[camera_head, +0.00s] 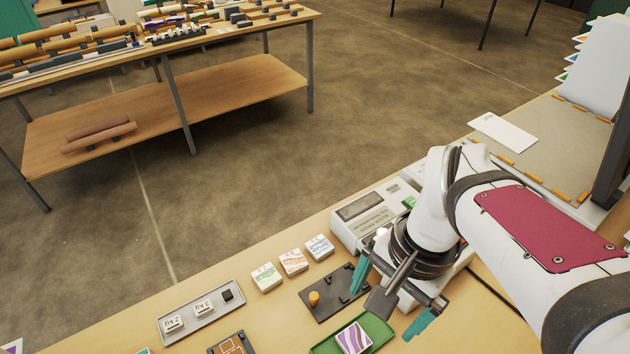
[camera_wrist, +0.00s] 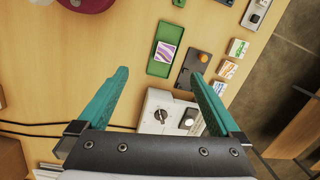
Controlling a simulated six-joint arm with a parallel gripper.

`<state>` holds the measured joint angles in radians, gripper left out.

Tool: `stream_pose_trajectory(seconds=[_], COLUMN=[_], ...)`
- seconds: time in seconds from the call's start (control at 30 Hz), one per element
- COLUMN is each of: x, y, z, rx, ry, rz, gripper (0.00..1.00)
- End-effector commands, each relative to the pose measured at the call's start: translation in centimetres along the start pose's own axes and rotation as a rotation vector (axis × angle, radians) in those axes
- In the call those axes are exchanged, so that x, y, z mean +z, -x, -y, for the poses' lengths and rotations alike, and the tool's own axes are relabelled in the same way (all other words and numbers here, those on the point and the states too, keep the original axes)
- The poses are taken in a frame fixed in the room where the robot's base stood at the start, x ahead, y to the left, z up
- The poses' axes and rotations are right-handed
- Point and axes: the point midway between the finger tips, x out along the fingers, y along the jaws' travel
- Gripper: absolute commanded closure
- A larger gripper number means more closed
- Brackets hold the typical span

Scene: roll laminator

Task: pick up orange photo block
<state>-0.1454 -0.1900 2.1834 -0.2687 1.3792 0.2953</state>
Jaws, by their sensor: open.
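The orange photo block (camera_head: 293,262) is a small white block with an orange picture on top. It lies on the table as the middle one of a row of three, between a green-printed block (camera_head: 267,277) and a blue-printed block (camera_head: 319,247). In the wrist view the orange block (camera_wrist: 228,69) is right of my right finger, outside the jaws. My gripper (camera_head: 390,297) has teal fingers spread apart with nothing between them; it is above the table, right of the row. In the wrist view my gripper (camera_wrist: 160,75) is also open.
A dark plate (camera_head: 333,300) with an orange knob lies beside the row. A green tray (camera_head: 377,332) holds a purple-striped block (camera_head: 354,338). A grey tray (camera_head: 232,296) with small blocks is at left. A white machine (camera_head: 362,214) stands behind the gripper.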

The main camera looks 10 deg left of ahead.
Motion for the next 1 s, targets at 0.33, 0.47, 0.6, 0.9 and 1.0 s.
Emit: stream_pose_trajectory(seconds=[0.33,0.47,0.6,0.9,1.0], x=[-6.7,-6.6,-7.0,-7.5,-7.6], y=[-8.8,-10.8,-14.5,-20.6,-22.4], z=[23.3,25.0,24.7,24.3,24.4], rx=[0.064,0.064,0.067,0.062,0.064], ry=[-0.234,-0.262,-0.263,-0.263,-0.263], rz=[-0.086,-0.096,-0.096,-0.097,-0.096], gripper=[0.00,0.00,0.00,0.00,0.00])
